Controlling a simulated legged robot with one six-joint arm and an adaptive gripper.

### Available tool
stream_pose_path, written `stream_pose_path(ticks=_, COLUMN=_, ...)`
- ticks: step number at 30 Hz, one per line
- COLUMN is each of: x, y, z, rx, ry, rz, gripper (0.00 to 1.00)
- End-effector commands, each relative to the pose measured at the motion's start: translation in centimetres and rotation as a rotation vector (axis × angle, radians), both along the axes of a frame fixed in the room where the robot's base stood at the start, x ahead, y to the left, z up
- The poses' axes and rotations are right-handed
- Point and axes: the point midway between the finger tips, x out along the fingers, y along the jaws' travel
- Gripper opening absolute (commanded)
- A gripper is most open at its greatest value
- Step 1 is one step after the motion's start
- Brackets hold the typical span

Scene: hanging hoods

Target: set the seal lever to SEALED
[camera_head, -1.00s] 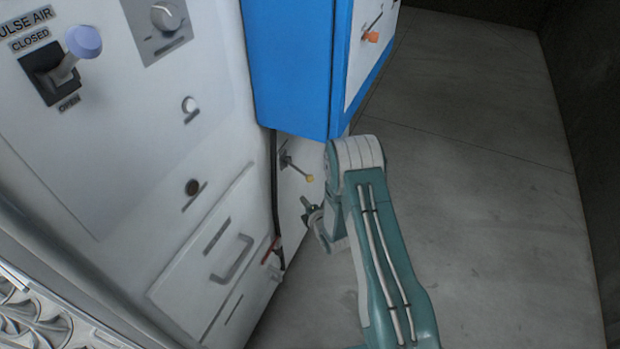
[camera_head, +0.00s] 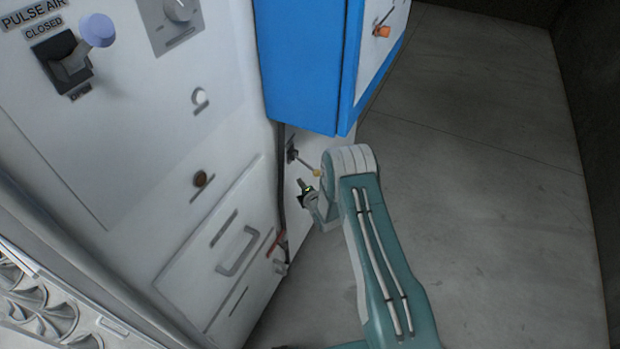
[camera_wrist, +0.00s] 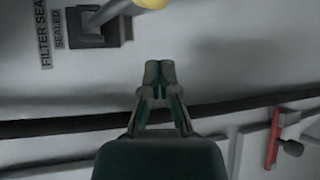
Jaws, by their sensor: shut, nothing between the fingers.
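The seal lever (camera_wrist: 104,16) shows at the top of the wrist view, beside the labels "FILTER SEA..." and "SEALED". Its yellow knob (camera_wrist: 152,3) is cut off by the top edge. In the head view the lever (camera_head: 306,165) sticks out from the panel below the blue cabinet, its knob close to my arm. My gripper (camera_wrist: 160,68) is shut and empty in the wrist view. Its fingertips are below the knob in that picture and apart from it. In the head view my gripper (camera_head: 304,187) is small, near the panel just below the lever.
A dark hose (camera_wrist: 60,127) crosses the panel under my gripper. A red handle (camera_wrist: 273,138) is at right. A blue cabinet (camera_head: 302,70) hangs above the lever. The "PULSE AIR" lever (camera_head: 75,62) is at upper left. The floor (camera_head: 480,190) at right is clear.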

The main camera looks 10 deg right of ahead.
Motion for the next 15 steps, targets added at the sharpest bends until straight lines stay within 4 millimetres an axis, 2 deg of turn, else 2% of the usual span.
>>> stream_pose_path(ticks=4, x=2.0, y=0.6, z=-0.6, rx=0.0, ry=-0.001, rz=0.001, gripper=0.0)
stream_pose_path(ticks=5, x=2.1, y=0.1, z=-0.4, rx=0.001, ry=0.0, rz=-0.002, gripper=0.0)
stream_pose_path(ticks=9, x=1.9, y=-2.2, z=0.2, rx=0.0, ry=0.0, rz=-0.003, gripper=0.0)
stream_pose_path(ticks=15, x=1.8, y=-3.3, z=0.5, rx=0.001, ry=0.001, rz=0.0, gripper=0.0)
